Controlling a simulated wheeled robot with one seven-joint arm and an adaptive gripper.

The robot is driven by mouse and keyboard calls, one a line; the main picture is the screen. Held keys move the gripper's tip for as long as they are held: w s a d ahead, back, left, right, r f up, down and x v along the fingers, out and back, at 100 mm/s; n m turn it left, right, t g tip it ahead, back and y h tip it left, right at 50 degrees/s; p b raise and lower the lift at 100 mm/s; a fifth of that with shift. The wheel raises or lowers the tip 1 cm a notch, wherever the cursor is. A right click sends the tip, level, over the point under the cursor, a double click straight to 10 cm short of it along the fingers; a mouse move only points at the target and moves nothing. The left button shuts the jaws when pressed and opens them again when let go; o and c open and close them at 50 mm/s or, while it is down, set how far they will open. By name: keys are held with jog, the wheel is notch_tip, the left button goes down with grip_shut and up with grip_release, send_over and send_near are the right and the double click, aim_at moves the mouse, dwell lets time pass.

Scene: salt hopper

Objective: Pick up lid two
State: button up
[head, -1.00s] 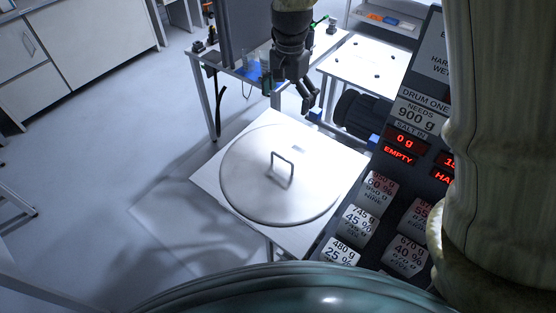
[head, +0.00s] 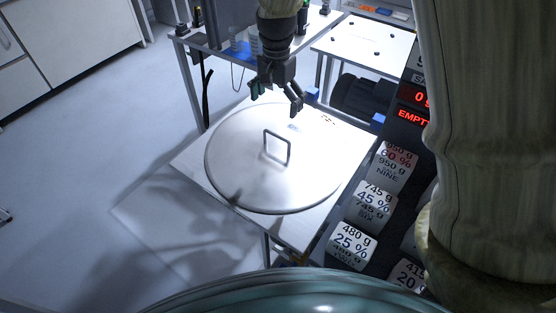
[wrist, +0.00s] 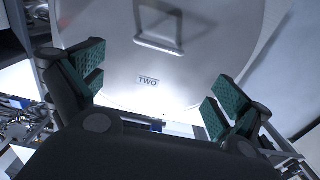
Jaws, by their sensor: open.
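Lid two (head: 240,170) is a large round metal disc lying flat on a white table, with an upright loop handle (head: 277,147) in its middle. In the wrist view the lid (wrist: 200,80) fills the upper middle, with a label reading TWO (wrist: 148,81) and the handle (wrist: 158,42) above it. My gripper (head: 275,103) is open and empty, above the lid's far edge and behind the handle. In the wrist view its two green-padded fingers (wrist: 152,92) are spread wide, apart from the handle.
The white table (head: 190,165) shows around the lid. Behind it stand a bench (head: 185,42) with small items and another white table (head: 350,45). A dark panel with labelled blocks (head: 372,204) stands close on the right. Open floor (head: 90,120) lies on the left.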

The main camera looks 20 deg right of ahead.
jog(key=b, duration=0.3)
send_over(277, 148)
jog(key=f, duration=0.4)
jog(key=shift+w+f, duration=0.1)
jog(key=shift+w, duration=0.1)
jog(key=shift+s+f+p, duration=0.15)
jog(key=shift+f+p, duration=0.7)
jog(key=shift+f, duration=4.5)
jog(key=c, duration=1.6)
